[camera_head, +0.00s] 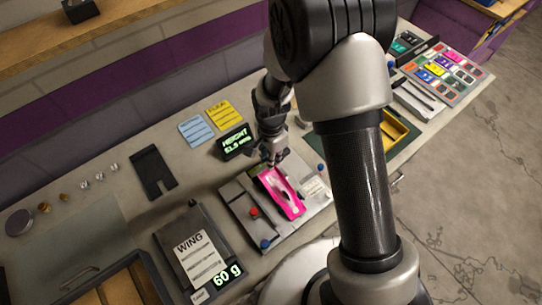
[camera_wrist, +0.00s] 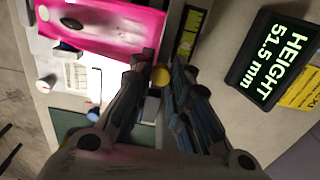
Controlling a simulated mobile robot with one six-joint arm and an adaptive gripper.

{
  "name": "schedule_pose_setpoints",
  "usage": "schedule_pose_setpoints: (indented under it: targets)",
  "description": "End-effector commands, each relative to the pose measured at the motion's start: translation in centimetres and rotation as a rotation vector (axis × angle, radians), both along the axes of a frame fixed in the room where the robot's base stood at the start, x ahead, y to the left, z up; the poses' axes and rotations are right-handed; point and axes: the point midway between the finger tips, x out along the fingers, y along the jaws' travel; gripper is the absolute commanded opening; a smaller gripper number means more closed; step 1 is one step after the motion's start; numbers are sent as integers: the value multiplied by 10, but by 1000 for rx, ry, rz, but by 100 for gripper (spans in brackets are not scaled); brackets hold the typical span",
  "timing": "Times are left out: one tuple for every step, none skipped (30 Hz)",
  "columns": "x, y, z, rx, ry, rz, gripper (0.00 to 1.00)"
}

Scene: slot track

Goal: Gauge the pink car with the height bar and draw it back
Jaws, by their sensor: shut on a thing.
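The pink car (camera_head: 282,194) sits on a grey gauge plate (camera_head: 238,203), and its body also shows at the upper left of the wrist view (camera_wrist: 105,22). My gripper (camera_head: 272,157) is at the car's far end. The bar itself is mostly hidden by the fingers. The height display (camera_head: 235,142) reads 51.5 mm, clearest in the wrist view (camera_wrist: 272,62).
A scale marked WING (camera_head: 190,249) reads 60 g at the front left. A dark notched plate (camera_head: 153,172) and small metal weights (camera_head: 85,184) lie at left. Blue and yellow cards (camera_head: 196,130) lie behind. A yellow tray (camera_head: 394,136) and coloured cars stand at right.

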Motion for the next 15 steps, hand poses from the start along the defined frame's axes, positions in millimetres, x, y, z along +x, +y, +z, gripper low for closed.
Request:
schedule_pose_setpoints:
  targets:
    - [0, 0, 0, 0, 0, 0, 0]
    - [0, 0, 0, 0, 0, 0, 0]
    - [0, 0, 0, 0, 0, 0, 0]
    - [0, 0, 0, 0, 0, 0, 0]
    - [0, 0, 0, 0, 0, 0, 0]
    - [0, 0, 0, 0, 0, 0, 0]
    - [0, 0, 0, 0, 0, 0, 0]
    - [0, 0, 0, 0, 0, 0, 0]
    - [0, 0, 0, 0, 0, 0, 0]
    - [0, 0, 0, 0, 0, 0, 0]
    - [0, 0, 0, 0, 0, 0, 0]
    - [0, 0, 0, 0, 0, 0, 0]
    - [0, 0, 1, 0, 0, 0, 0]
    - [0, 0, 2, 1, -1, 0, 0]
    - [0, 0, 6, 1, -1, 0, 0]
